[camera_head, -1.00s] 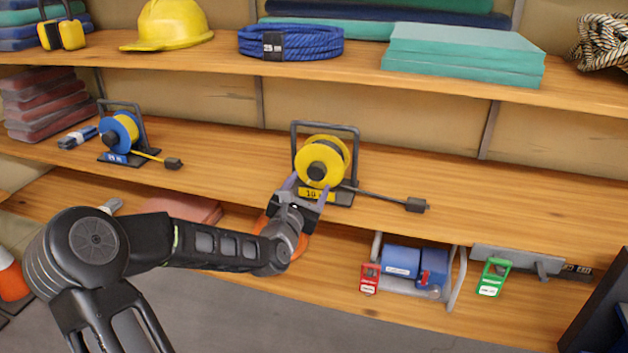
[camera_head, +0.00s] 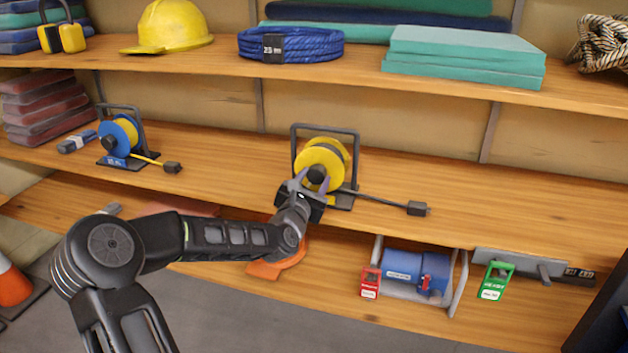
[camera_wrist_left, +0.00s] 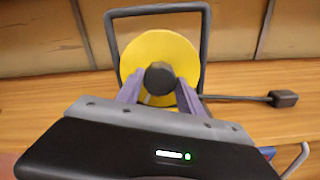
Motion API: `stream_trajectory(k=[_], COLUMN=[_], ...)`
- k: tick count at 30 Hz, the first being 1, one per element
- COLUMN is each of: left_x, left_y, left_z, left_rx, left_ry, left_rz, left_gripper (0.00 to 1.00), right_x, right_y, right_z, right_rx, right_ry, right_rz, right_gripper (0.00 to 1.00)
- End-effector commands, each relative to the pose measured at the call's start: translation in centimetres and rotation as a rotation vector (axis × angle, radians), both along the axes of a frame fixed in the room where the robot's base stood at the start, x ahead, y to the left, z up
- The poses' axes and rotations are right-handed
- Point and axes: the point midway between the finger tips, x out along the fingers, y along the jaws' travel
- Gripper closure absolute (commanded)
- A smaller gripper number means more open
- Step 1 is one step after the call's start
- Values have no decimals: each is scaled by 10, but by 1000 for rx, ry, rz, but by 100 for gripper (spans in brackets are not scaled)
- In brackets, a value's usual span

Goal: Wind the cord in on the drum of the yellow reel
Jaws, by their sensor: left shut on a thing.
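The yellow reel (camera_head: 323,155) stands upright in its dark frame on the middle shelf; its drum also shows in the wrist view (camera_wrist_left: 184,55). A dark round knob (camera_head: 316,175) sits on the front of the drum; it also shows in the wrist view (camera_wrist_left: 160,78). The dark cord (camera_head: 375,198) runs out to the right along the shelf to a plug (camera_head: 417,208). My left gripper (camera_head: 314,184) is in front of the reel, its two purple fingers shut on the knob. The gripper hides part of the base and its yellow label. My right gripper is out of view.
A blue reel (camera_head: 121,136) with a yellow cord stands left on the same shelf. The shelf right of the plug is clear. Below are a blue machine (camera_head: 418,270), red tag (camera_head: 371,282) and green tag (camera_head: 495,280). The upper shelf holds a yellow helmet (camera_head: 167,27).

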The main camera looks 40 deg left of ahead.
Motion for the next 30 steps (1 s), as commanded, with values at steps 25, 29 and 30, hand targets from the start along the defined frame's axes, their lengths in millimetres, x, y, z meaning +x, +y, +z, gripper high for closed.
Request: stream_trajectory(k=[25,29,30], left_x=[0,0,0], left_y=[-1,-1,-1], left_z=[0,0,0], left_rx=[55,112,136], left_ry=[20,40,49], left_rz=[-1,-2,-2], left_gripper=[96,96,96], right_x=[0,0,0], right_y=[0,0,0], right_z=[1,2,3], right_rx=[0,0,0], right_ry=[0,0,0], right_rz=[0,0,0], right_gripper=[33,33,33])
